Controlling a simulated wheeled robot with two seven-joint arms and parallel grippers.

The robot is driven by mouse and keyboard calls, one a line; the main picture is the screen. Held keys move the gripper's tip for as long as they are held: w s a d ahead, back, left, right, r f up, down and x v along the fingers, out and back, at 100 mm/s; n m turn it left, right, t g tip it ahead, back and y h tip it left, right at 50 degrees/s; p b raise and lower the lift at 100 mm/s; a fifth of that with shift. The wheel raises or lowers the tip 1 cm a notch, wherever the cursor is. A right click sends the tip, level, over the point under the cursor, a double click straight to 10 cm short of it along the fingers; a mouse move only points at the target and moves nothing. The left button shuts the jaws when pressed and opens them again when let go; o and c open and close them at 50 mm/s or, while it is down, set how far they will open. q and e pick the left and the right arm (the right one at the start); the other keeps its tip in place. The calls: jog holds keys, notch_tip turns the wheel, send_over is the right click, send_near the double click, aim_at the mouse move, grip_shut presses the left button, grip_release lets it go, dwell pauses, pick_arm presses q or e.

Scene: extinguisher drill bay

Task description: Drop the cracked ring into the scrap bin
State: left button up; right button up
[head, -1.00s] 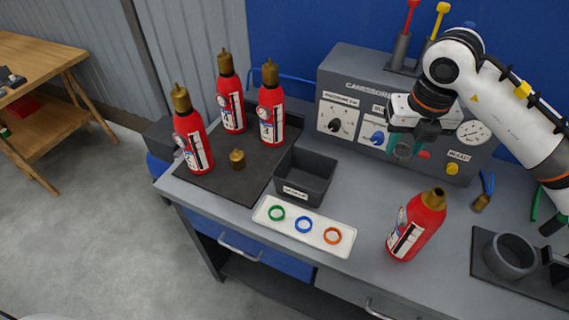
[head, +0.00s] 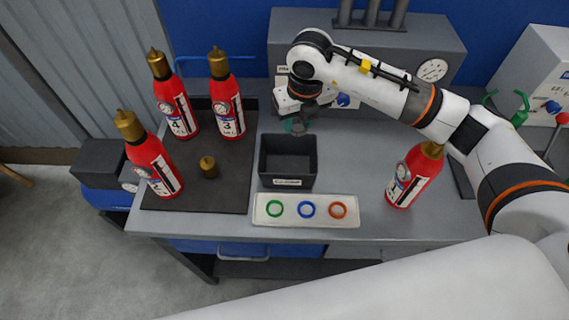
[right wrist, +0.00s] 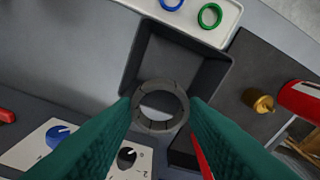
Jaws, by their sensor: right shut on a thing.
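My right gripper (head: 297,125) is shut on a dark grey ring, the cracked ring (right wrist: 159,122), which shows between the green fingertips in the right wrist view. Dark lines show on the ring; I cannot tell which is a crack. The gripper is just behind the dark scrap bin (head: 288,182), near its back rim. In the right wrist view the open bin (right wrist: 190,40) lies just past the ring, and the ring overlaps its near edge. The bin looks empty; the label on its front is too small to read. My left gripper is not in view.
A white tray (head: 260,218) with green, blue and orange rings lies in front of the bin. Several red extinguishers (head: 226,100) and a brass cap (head: 209,167) are on the dark mat to the left. Another extinguisher (head: 412,176) stands right. The grey test panel (head: 440,50) is behind.

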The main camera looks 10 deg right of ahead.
jog(key=f+b, duration=0.1)
jog(key=f, duration=0.2)
jog(key=shift+w+a+f, duration=0.1)
jog(key=shift+a+f, duration=0.1)
jog(key=o, duration=1)
pick_arm(q)
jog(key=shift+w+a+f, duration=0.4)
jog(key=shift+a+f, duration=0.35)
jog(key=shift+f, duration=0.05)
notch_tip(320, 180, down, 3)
jog(key=b, duration=0.2)
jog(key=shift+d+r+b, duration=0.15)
jog(key=shift+b, duration=0.25)
pick_arm(e)
jog(key=r, duration=0.4)
jog(key=s+r, duration=0.1)
jog(key=r, duration=0.7)
jog(key=shift+s+d, duration=0.1)
jog(key=shift+s, duration=0.3)
